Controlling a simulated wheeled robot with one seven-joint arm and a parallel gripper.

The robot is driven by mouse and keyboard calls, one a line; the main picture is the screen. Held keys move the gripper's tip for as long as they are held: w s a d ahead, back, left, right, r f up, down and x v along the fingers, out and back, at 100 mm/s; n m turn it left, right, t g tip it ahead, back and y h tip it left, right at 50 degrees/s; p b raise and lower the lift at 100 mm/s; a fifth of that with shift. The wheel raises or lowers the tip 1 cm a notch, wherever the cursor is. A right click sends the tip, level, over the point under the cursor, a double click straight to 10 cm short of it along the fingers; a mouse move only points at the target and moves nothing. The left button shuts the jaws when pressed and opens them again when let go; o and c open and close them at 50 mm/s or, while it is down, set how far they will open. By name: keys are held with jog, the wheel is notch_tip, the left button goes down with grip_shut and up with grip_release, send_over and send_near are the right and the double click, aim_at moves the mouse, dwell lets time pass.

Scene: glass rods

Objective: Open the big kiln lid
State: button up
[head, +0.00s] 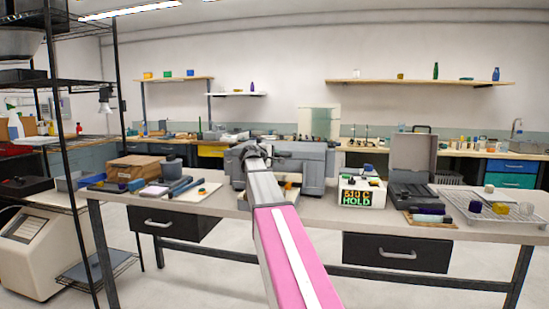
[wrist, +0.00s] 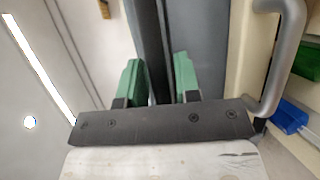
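A wide grey box-shaped unit (head: 313,170), which I take to be the big kiln, stands at the back middle of the table. My arm hides part of it, and its lid appears down. In the wrist view, my gripper (wrist: 157,80) has two green fingers standing apart. A dark strip (wrist: 151,30) and a blue-grey surface (wrist: 205,40) lie beyond them. I see nothing clearly clamped. A curved grey metal handle (wrist: 289,50) is to the right of the fingers, apart from them. In the head view, my arm hides the fingertips.
A smaller grey box (head: 413,152) with its lid raised stands to the right. A white controller (head: 361,193) sits between it and the large unit. A wire tray (head: 490,207) is at the far right. Tools (head: 180,187) lie left on the table. A black shelf rack (head: 119,120) stands left.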

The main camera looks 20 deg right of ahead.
grip_shut()
jog(key=shift+r, duration=0.1)
